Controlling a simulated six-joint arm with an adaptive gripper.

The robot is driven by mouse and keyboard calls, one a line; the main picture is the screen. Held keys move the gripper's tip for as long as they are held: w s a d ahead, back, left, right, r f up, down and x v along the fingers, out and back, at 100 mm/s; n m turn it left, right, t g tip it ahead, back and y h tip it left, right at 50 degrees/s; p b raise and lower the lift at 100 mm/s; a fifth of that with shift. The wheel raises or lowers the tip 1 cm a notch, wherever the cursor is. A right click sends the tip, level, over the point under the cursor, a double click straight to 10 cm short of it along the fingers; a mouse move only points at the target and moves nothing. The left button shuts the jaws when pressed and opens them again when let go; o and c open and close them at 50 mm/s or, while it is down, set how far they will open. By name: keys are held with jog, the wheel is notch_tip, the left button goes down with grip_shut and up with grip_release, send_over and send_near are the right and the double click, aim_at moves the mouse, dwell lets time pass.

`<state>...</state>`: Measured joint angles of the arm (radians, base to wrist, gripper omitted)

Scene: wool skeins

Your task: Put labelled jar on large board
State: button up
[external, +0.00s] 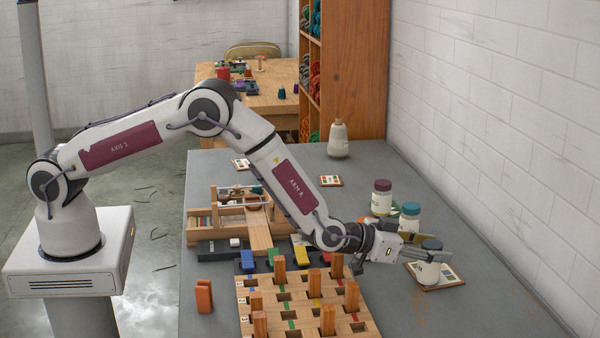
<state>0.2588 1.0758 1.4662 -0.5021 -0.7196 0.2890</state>
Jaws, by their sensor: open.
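A white jar (428,273) with a dark lid stands upright at the right, over a flat board with coloured patches (453,279). Its base appears to rest on that board. My gripper (430,250) is open at the jar's upper part, with the fingers beside the lid. The fingers partly hide the jar's top, and I cannot tell whether they touch it. I cannot read any label on it. Two other jars stand behind: one with a maroon lid (381,199) and one with a teal lid (410,217).
A wooden peg block (258,294) with several upright pegs stands left of my gripper. Smaller cards (330,181) and a pale bottle (338,140) are farther back. A white wall runs along the right. Grey table at the front right is clear.

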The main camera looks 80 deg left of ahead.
jog(key=shift+r, duration=0.15)
jog(key=v, duration=0.7)
jog(key=shift+s, duration=0.2)
dwell(0.6)
jog(key=shift+r, duration=0.2)
jog(key=s+a+r+m+g+h, duration=0.1)
jog(key=s+a+r+g, duration=0.1)
jog(key=s+r, duration=0.75)
jog(key=s+a+r+g+h, duration=0.2)
jog(key=s+a+r, duration=0.1)
jog(key=s+r, duration=0.65)
jog(key=s+a+r+g+y, duration=0.1)
jog(key=s+a, duration=0.3)
jog(key=s, duration=1.2)
jog(key=s+a+r+g, duration=0.1)
jog(key=s+a+g, duration=0.3)
jog(key=s, duration=1.3)
jog(key=shift+s+a+y, duration=0.25)
jog(key=shift+s+y, duration=0.05)
jog(key=shift+y, duration=0.1)
